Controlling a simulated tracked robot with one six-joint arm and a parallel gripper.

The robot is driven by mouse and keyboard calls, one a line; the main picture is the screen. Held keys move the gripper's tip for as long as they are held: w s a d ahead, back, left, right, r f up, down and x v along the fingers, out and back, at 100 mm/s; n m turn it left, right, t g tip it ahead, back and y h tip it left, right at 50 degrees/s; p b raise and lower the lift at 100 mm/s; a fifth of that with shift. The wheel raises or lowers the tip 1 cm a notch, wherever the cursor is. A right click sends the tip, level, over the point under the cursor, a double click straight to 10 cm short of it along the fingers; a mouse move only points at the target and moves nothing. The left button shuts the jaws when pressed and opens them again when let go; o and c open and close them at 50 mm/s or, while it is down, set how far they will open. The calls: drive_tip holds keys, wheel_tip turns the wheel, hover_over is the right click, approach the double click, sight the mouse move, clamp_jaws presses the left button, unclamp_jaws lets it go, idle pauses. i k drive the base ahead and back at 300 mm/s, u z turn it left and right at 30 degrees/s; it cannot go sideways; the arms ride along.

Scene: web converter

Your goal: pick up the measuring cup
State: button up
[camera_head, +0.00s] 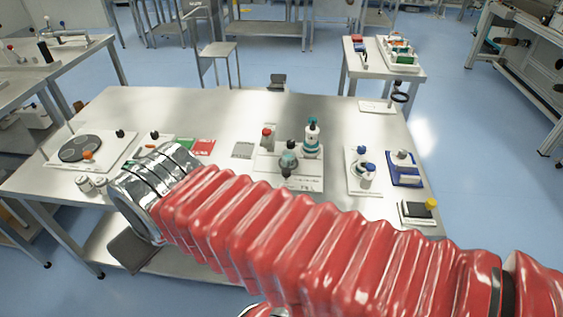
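I cannot pick out a measuring cup for certain. Two small pale cylindrical items (84,184) stand at the left front of the steel table (215,104), beside the silver joint of my arm; they are too small to identify. My red bellows-covered arm crosses the picture from the lower right to the left and hides much of the table's front edge. The fingers of my gripper do not show.
A board with a dark round plate (80,148) lies at the left. A white board (308,184) holds bottles at the centre; smaller boards, one blue (404,178), lie right. A side table (376,73) stands behind right. The table's back middle is clear.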

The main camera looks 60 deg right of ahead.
sight(287, 156)
drive_tip(key=u, duration=0.05)
drive_tip(key=k, duration=1.3)
drive_tip(key=z, duration=0.4)
drive_tip(key=i, duration=0.95)
drive_tip(key=z, duration=0.05)
